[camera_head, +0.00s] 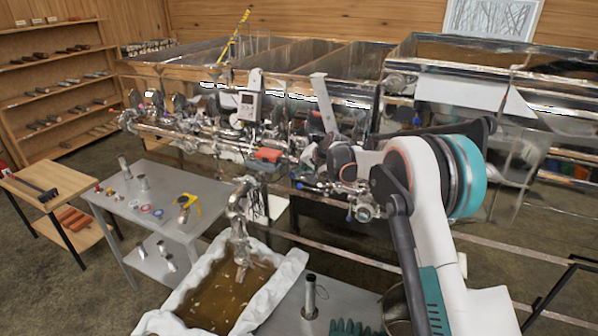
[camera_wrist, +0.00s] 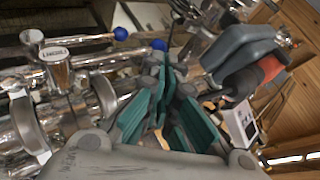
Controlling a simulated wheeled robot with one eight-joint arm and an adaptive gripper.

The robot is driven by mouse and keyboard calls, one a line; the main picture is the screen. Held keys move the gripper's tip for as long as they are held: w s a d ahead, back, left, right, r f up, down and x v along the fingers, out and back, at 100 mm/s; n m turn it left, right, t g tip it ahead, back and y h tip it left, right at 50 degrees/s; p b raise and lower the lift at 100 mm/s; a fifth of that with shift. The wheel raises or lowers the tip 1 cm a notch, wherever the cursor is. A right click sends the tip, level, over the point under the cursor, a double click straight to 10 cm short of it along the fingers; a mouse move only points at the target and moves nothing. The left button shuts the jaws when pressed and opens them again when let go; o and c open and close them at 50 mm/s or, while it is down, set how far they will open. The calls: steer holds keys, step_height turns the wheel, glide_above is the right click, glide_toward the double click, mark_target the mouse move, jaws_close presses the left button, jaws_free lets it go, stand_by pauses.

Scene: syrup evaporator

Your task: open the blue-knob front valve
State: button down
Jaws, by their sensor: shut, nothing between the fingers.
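Two small blue knobs on metal levers show in the wrist view, one at the upper left (camera_wrist: 121,33) and one nearer the middle (camera_wrist: 159,45). The head view shows one blue knob (camera_head: 299,185) on the front pipework and another (camera_head: 348,218) lower, by a round metal fitting. I cannot tell which one belongs to the front valve. My gripper (camera_wrist: 172,85) has teal finger pads and is shut and empty. In the wrist image its fingers lie just below the middle blue knob; contact cannot be told. In the head view my arm largely hides the gripper.
Metal pipes and valves (camera_head: 190,135) crowd the evaporator front. A grey and orange handle (camera_wrist: 245,65) stands close right of my fingers in the wrist view. Below are a cloth-lined tub of brown liquid (camera_head: 215,290) and a grey table (camera_head: 120,205).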

steer(key=a+r+v, duration=0.1)
steer(key=v, duration=1)
steer(key=s+d+n+h+b, duration=0.1)
steer(key=s+d+b, duration=0.3)
steer(key=s, duration=0.4)
steer(key=s+d+r+h+b, duration=0.1)
steer(key=s+d+b, duration=0.3)
steer(key=s, duration=0.5)
steer(key=s+d+n+h+b, duration=0.1)
steer(key=s+d+b, duration=0.2)
steer(key=s+d, duration=0.35)
steer(key=s+d+f+h+b, duration=0.1)
steer(key=s+d+f+b, duration=0.1)
steer(key=s+f, duration=0.3)
steer(key=s+d+f+n+h+b, duration=0.1)
steer(key=s+d+f+b, duration=0.2)
steer(key=s, duration=1)
steer(key=s+d+f+h+b, duration=0.1)
steer(key=s+d+f+b, duration=0.2)
steer(key=s+f, duration=0.6)
steer(key=shift+s+b, duration=0.5)
steer(key=shift+s, duration=0.1)
